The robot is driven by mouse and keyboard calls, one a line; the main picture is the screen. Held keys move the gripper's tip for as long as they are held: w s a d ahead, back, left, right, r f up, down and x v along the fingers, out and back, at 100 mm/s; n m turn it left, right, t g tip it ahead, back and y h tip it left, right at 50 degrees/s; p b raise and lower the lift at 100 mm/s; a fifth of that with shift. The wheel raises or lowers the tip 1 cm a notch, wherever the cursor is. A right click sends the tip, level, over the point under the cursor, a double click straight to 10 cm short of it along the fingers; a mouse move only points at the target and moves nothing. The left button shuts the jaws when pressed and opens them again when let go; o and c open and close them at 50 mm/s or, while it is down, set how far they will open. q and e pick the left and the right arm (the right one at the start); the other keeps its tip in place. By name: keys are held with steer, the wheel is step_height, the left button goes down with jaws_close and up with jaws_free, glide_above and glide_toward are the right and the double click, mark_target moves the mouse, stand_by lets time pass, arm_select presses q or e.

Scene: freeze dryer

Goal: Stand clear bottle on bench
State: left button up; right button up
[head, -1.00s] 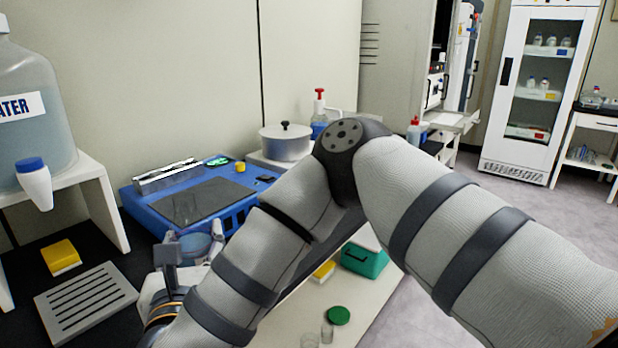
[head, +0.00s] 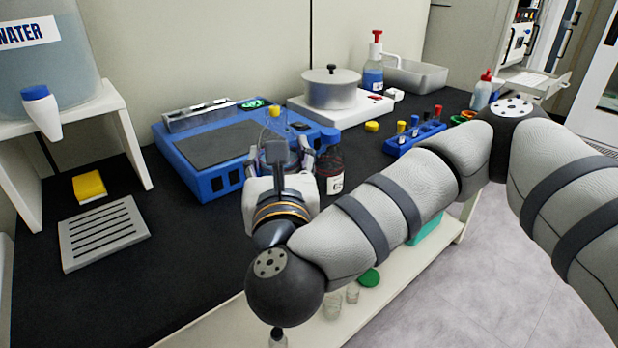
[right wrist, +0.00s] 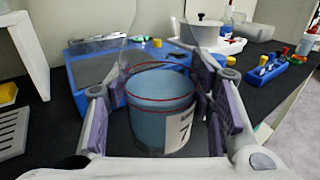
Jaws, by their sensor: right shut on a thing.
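My right gripper (right wrist: 163,107) is shut on a clear bottle (right wrist: 158,92) with blue liquid, red rings and a white label. The bottle stands roughly upright between the purple finger pads, its top faint against the background. In the head view the right gripper (head: 281,160) is over the black bench (head: 110,290), at the front of the blue instrument. It largely hides the bottle there, and I cannot tell whether the base touches the bench. My left gripper is not in view.
A labelled bottle (head: 333,178) shows just right of the gripper. The blue instrument (head: 222,184), a pot (head: 331,92) and a blue tube rack (head: 414,138) stand behind and right. A slotted grey plate (head: 103,234) lies left. Bench between plate and gripper is clear.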

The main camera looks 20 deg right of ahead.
steer(key=shift+w+d+f+b, duration=0.2)
steer(key=shift+f+b, duration=0.15)
steer(key=shift+f, duration=0.15)
steer(key=shift+w+d+f+b, duration=0.1)
steer(key=shift+w+f+b, duration=0.05)
steer(key=shift+f+b, duration=0.3)
steer(key=w+d+f, duration=0.2)
steer(key=f, duration=0.1)
steer(key=w+d+f, duration=0.2)
steer(key=f, duration=0.1)
steer(key=w+d+f, duration=0.2)
steer(key=f, duration=0.1)
steer(key=shift+w+d+f, duration=0.2)
steer(key=shift+w+d, duration=0.05)
steer(key=shift+d, duration=0.1)
steer(key=shift+r, duration=0.1)
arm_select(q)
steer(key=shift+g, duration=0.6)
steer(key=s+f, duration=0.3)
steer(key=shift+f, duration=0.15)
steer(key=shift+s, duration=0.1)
